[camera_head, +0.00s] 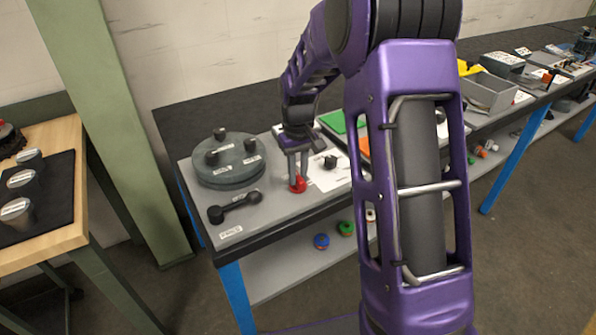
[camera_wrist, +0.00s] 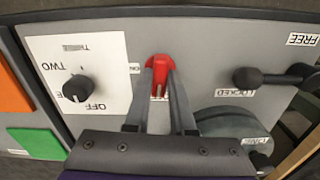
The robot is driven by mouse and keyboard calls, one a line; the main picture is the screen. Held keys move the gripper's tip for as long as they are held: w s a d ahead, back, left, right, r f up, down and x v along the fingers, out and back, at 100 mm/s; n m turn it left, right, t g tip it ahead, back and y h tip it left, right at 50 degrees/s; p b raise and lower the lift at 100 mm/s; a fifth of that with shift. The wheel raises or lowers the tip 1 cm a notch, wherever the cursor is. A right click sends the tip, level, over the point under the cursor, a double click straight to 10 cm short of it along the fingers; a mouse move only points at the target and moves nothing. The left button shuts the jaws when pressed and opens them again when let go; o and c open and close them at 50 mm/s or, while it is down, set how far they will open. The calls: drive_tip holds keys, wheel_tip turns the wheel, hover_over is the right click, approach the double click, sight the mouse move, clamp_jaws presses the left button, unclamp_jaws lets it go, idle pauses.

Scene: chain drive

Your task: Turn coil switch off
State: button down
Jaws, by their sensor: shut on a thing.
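A small red switch part (camera_head: 298,184) stands on the grey panel (camera_head: 285,205); in the wrist view the red part (camera_wrist: 159,64) shows between my fingertips. My gripper (camera_head: 298,176) points down and is shut on it. In the wrist view my gripper (camera_wrist: 160,85) covers its near side, and a small label (camera_wrist: 135,68) sits beside it. A black knob (camera_head: 330,161) sits on a white plate marked OFF and TWO, apart from my fingers; it also shows in the wrist view (camera_wrist: 77,88). The pictures do not name either control as the coil switch.
A round grey-green disc stack (camera_head: 228,165) with upright pegs stands left of my gripper. A black lever (camera_head: 235,206) lies in front of it, by labels LOCKED and FREE. Green (camera_head: 333,122) and orange (camera_head: 363,146) squares lie to the right. A wooden table (camera_head: 65,220) stands at left.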

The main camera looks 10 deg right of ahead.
sight(298, 176)
drive_tip(key=shift+n, duration=0.7)
drive_tip(key=c, duration=0.8)
unclamp_jaws()
drive_tip(key=shift+o, duration=0.2)
wheel_tip(298, 176, up, 18)
drive_tip(key=p, duration=0.2)
drive_tip(key=shift+f, duration=0.25)
drive_tip(key=shift+w, duration=0.1)
